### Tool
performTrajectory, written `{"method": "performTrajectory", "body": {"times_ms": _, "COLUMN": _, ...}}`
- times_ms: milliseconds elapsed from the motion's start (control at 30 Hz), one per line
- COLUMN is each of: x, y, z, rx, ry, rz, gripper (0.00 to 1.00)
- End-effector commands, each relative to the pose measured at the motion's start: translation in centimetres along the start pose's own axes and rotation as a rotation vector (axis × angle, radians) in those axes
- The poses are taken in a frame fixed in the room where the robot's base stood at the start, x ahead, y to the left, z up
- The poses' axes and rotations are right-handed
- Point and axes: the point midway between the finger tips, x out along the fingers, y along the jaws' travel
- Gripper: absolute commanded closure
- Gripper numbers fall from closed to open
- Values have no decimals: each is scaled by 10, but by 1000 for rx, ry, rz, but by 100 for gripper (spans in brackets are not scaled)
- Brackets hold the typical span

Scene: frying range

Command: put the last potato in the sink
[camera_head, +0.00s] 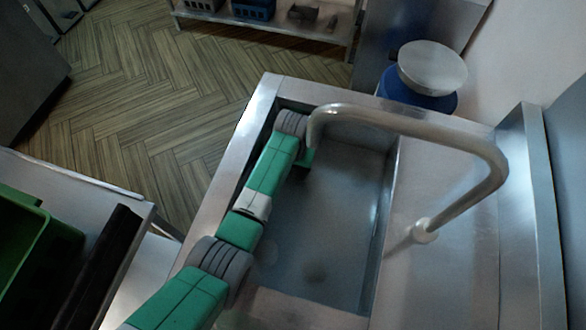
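The steel sink (330,225) has a deep rectangular basin in a metal counter. My green and grey arm reaches from the lower left over the basin's left side, and its far end dips in near the back left corner. My gripper's fingers do not show; they seem hidden below or behind my arm's far end. No potato can be made out in this view. A round dark patch, likely the drain, shows on the basin floor near the front.
A curved faucet (480,205) rises from the right rim and arches over the basin's back. A green crate (22,240) stands at lower left. A low shelf (265,22) is at the back.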

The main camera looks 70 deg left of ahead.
Motion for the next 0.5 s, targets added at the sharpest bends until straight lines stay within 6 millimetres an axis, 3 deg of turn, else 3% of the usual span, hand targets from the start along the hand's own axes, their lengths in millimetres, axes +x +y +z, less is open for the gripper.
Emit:
{"method": "performTrajectory", "body": {"times_ms": 133, "x": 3, "y": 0, "z": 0, "rx": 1, "ry": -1, "rz": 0, "gripper": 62}}
{"method": "performTrajectory", "body": {"times_ms": 167, "x": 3, "y": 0, "z": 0, "rx": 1, "ry": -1, "rz": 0, "gripper": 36}}
{"method": "performTrajectory", "body": {"times_ms": 267, "x": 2, "y": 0, "z": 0, "rx": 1, "ry": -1, "rz": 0, "gripper": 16}}
{"method": "performTrajectory", "body": {"times_ms": 500, "x": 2, "y": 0, "z": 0, "rx": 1, "ry": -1, "rz": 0, "gripper": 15}}
